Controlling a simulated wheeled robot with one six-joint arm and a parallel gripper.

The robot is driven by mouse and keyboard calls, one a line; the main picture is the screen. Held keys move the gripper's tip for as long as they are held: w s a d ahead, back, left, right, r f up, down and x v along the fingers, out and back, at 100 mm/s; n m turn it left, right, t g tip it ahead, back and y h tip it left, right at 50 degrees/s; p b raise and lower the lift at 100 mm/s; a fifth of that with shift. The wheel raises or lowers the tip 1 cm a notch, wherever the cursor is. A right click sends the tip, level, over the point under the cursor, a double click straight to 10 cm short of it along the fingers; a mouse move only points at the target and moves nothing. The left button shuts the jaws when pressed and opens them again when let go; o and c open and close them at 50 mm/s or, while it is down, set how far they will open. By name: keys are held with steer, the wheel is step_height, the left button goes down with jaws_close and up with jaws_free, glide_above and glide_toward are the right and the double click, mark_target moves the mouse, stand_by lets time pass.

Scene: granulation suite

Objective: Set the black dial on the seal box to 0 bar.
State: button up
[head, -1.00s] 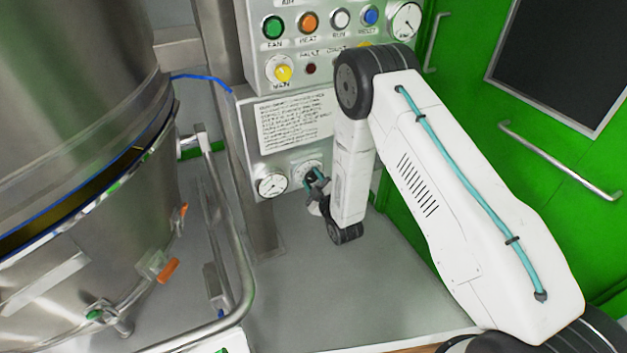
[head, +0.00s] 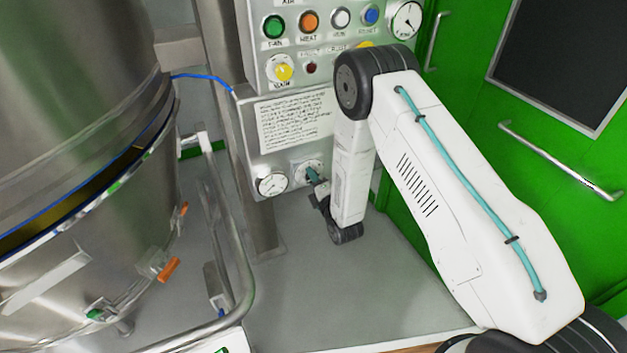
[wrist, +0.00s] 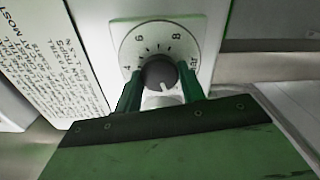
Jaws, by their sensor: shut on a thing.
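The black dial (wrist: 157,71) is a round knob on a white scale plate (wrist: 135,42) marked with 4, 6, 8 and "bar". Its white pointer mark points down and slightly right in the wrist view, away from the 6; the figures at that side are hidden. My gripper (wrist: 160,70) has its two green fingers shut on the dial, one on each side. In the head view, my gripper (head: 315,180) is at the scale plate on the front of the grey seal box (head: 252,150), and covers most of the dial.
A gauge (head: 271,184) sits left of the dial, below a text placard (head: 295,120). A button panel (head: 262,50) is above. A steel vessel (head: 90,200) and tube rail (head: 240,260) stand left. Green doors (head: 465,100) are right.

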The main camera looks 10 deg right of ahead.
steer(key=shift+n, duration=1.1)
steer(key=shift+f, duration=0.1)
steer(key=o, duration=1)
steer(key=shift+c, duration=0.2)
steer(key=shift+s, duration=0.1)
steer(key=v, duration=0.7)
steer(key=shift+s, duration=0.3)
steer(key=shift+d, duration=0.1)
